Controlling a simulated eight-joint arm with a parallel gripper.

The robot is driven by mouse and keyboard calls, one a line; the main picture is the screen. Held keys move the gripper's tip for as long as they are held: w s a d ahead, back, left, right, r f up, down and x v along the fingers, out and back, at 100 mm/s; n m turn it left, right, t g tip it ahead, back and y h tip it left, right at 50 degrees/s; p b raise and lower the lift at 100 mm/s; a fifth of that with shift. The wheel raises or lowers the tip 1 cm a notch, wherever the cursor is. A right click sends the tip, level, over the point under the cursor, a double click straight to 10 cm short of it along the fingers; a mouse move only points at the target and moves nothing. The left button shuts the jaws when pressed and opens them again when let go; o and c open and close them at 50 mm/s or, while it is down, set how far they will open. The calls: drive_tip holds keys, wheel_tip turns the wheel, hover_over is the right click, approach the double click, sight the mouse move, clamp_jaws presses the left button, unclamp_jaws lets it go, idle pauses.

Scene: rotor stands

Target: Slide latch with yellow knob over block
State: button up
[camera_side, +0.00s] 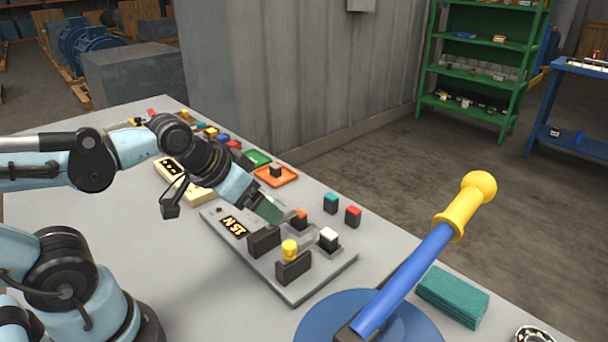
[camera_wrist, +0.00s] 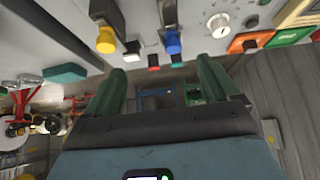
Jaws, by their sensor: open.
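The yellow knob (camera_side: 289,249) stands on a dark upright bracket (camera_side: 293,270) near the front of a grey plate (camera_side: 310,284). A white-topped dark block (camera_side: 328,240) stands beside it to the right, apart from the knob. The wrist view shows the yellow knob (camera_wrist: 106,40) at upper left, with the white-topped block (camera_wrist: 132,50) beside it. My gripper (camera_side: 270,211) is over the back part of the plate, behind the yellow knob. In the wrist view its two green fingers (camera_wrist: 162,70) are spread with nothing between them. The latch's sliding part is hard to make out.
A second dark bracket (camera_side: 263,243) and an orange-topped piece (camera_side: 299,216) are close to my gripper. A blue knob (camera_wrist: 173,42) shows in the wrist view. Teal (camera_side: 331,203) and red (camera_side: 353,215) blocks stand right of the plate. A large blue lever (camera_side: 405,278) rises at front right.

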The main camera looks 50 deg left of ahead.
sight(289, 244)
drive_tip(key=shift+c, duration=1.1)
drive_tip(key=shift+w+d+r+g, duration=0.15)
drive_tip(key=shift+d+r+g, duration=0.1)
drive_tip(key=shift+g, duration=0.05)
drive_tip(key=shift+c, duration=1.2)
drive_tip(key=d+r+n+g, duration=0.1)
drive_tip(key=d+r+g, duration=0.1)
drive_tip(key=w+d+r+g, duration=0.1)
drive_tip(key=d+r+g, duration=0.1)
drive_tip(key=d+r+n+g, duration=0.1)
drive_tip(key=r, duration=0.1)
drive_tip(key=shift+w+d+n+g, duration=0.3)
drive_tip(key=shift+d+g, duration=0.1)
drive_tip(key=shift+c, duration=0.8)
drive_tip(key=shift+g, duration=0.4)
drive_tip(key=shift+d+f, duration=0.2)
drive_tip(key=shift+f, duration=2.7)
drive_tip(key=shift+d+f, duration=0.15)
drive_tip(key=shift+f, duration=2.7)
clamp_jaws()
